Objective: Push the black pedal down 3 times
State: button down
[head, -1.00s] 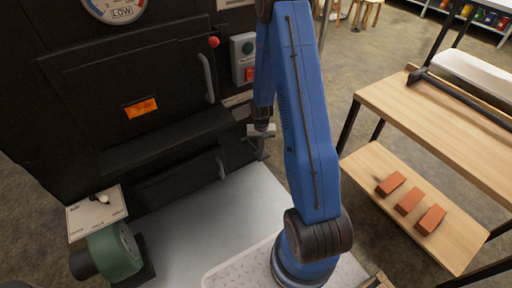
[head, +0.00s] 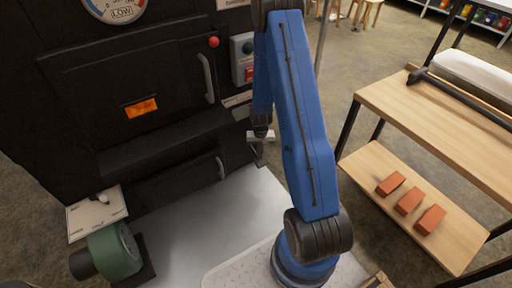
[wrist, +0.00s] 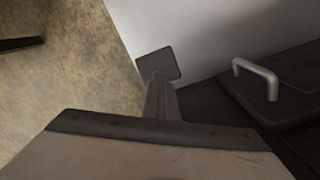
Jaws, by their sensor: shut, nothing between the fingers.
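The black pedal (wrist: 157,63) is a small dark square plate, seen in the wrist view just beyond my fingertips, at the edge of the pale floor plate. My gripper (wrist: 159,80) is shut and empty, its fingers pointing at the pedal and overlapping its near edge. I cannot tell if they touch it or how far the pedal is pressed. In the head view my gripper (head: 261,157) points down beside the lower right corner of the black evaporator; the pedal is hard to make out there.
The black evaporator front (head: 120,85) stands left, with a lower door handle (wrist: 258,78) near my gripper. Open floor lies between.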

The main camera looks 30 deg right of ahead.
notch_tip(320, 180, up, 7)
jog(key=s, duration=0.1)
jog(key=shift+f, duration=0.15)
dwell(0.5)
jog(key=shift+s+f, duration=0.1)
dwell(0.4)
jog(key=shift+w+f, duration=0.2)
jog(key=shift+f, duration=1.55)
jog(key=shift+w+f, duration=0.15)
jog(key=shift+f, duration=1.55)
notch_tip(320, 180, up, 7)
jog(key=s, duration=0.1)
jog(key=shift+s, duration=0.1)
jog(key=shift+w+f, duration=0.2)
jog(key=shift+f, duration=1.65)
jog(key=shift+w+f, duration=0.2)
jog(key=shift+f, duration=1.6)
notch_tip(320, 180, up, 8)
jog(key=s, duration=0.1)
jog(key=shift+s+f, duration=0.2)
jog(key=shift+f, duration=0.05)
